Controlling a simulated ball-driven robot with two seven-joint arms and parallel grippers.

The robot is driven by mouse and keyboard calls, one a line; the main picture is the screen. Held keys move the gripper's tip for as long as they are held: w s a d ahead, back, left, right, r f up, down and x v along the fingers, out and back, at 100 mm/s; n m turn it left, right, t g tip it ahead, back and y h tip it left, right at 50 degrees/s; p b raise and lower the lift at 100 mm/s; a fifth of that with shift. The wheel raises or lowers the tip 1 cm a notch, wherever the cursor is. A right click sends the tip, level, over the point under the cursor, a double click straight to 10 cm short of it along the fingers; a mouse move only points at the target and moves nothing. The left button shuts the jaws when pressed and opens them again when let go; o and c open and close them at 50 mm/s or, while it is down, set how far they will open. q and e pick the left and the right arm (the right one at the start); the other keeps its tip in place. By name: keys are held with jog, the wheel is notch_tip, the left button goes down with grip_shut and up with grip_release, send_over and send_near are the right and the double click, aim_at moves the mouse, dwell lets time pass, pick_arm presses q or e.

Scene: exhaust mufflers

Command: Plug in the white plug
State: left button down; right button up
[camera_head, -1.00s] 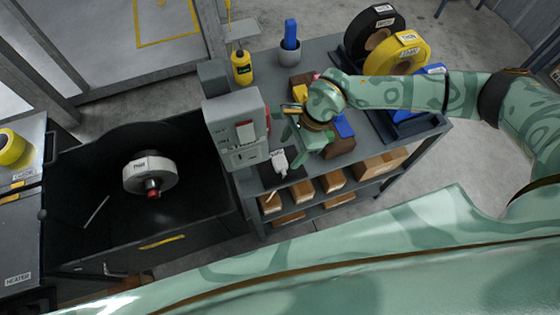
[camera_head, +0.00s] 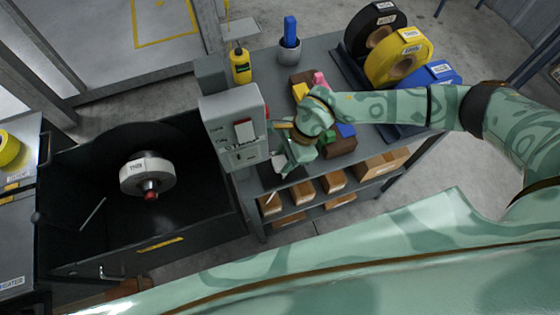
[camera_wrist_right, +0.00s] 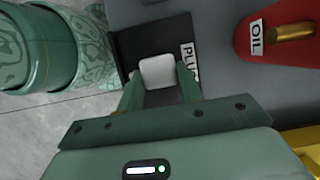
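The white plug (camera_wrist_right: 157,72) is between the two fingers of my right gripper (camera_wrist_right: 158,78) in the right wrist view. It is over a black pad (camera_wrist_right: 130,45) marked with a label reading "PLUG". The fingers lie close along both sides of the plug; I cannot tell whether they press on it. In the head view my right gripper (camera_head: 281,160) reaches down beside the grey box (camera_head: 234,125) and mostly hides the plug. I cannot make out a socket. My left gripper is not in view.
A shelf table (camera_head: 330,50) carries coloured blocks (camera_head: 301,90), a yellow bottle (camera_head: 241,66) and large black, yellow and blue rolls (camera_head: 398,57). A red piece labelled "OIL" (camera_wrist_right: 270,35) is right of the gripper. A black bin (camera_head: 80,215) with a white-labelled wheel (camera_head: 147,172) stands left.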

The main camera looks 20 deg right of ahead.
jog(key=shift+r, duration=0.15)
notch_tip(320, 180, up, 13)
jog(key=p, duration=0.4)
notch_tip(320, 180, up, 15)
jog(key=p, duration=0.2)
send_over(284, 159)
jog(key=shift+s, duration=0.1)
jog(key=s+d+n+g+h, duration=0.2)
jog(key=d+n, duration=0.2)
jog(key=n, duration=0.4)
jog(key=s+d+r+n+g+h, duration=0.1)
jog(key=d+n, duration=0.3)
jog(key=n, duration=0.5)
jog(key=shift+s+d+r+n+g+h, duration=0.2)
jog(key=shift+s+r+n+g+h, duration=0.1)
jog(key=shift+s+g+h, duration=0.45)
jog(key=shift+s+f, duration=0.1)
